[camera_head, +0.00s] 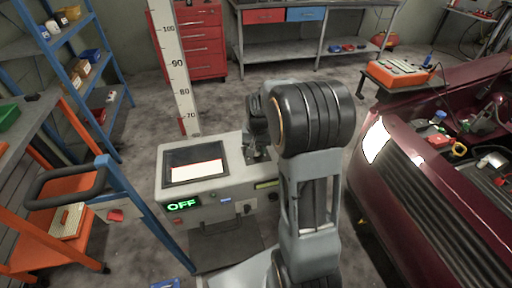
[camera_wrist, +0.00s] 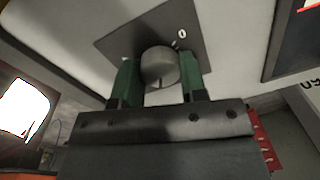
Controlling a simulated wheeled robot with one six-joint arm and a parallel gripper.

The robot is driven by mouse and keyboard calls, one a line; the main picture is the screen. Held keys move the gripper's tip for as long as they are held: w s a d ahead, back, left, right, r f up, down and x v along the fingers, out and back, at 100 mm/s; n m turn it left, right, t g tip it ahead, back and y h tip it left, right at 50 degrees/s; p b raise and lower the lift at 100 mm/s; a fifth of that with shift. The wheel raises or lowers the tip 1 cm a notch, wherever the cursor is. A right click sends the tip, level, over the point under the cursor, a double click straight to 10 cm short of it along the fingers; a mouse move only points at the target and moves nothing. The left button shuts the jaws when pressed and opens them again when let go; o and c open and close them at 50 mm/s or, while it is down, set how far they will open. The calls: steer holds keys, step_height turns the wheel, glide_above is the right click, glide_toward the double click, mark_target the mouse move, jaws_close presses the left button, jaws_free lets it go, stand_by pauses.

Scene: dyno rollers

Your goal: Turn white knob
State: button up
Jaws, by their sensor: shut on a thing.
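In the head view the grey console (camera_head: 222,212) has a dark-framed screen (camera_head: 194,148) and a green "OFF" display (camera_head: 184,204). My arm stands in front of the console's right side. The gripped knob cannot be made out there.
A dark red car (camera_head: 440,190) with its hood open stands close on the right. A blue and orange cart (camera_head: 72,188) is at the left. A tall ruler (camera_head: 178,75) rises behind the console. Open floor lies beyond it, before a red drawer cabinet (camera_head: 198,45).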

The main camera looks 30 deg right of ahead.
mark_target(258, 149)
steer(key=shift+m, duration=0.3)
steer(key=o, duration=0.9)
steer(key=r, duration=0.4)
steer(key=r+p, duration=0.1)
steer(key=r, duration=0.9)
steer(key=shift+s+d, duration=0.1)
steer(key=shift+d, duration=0.2)
steer(key=shift+f, duration=0.1)
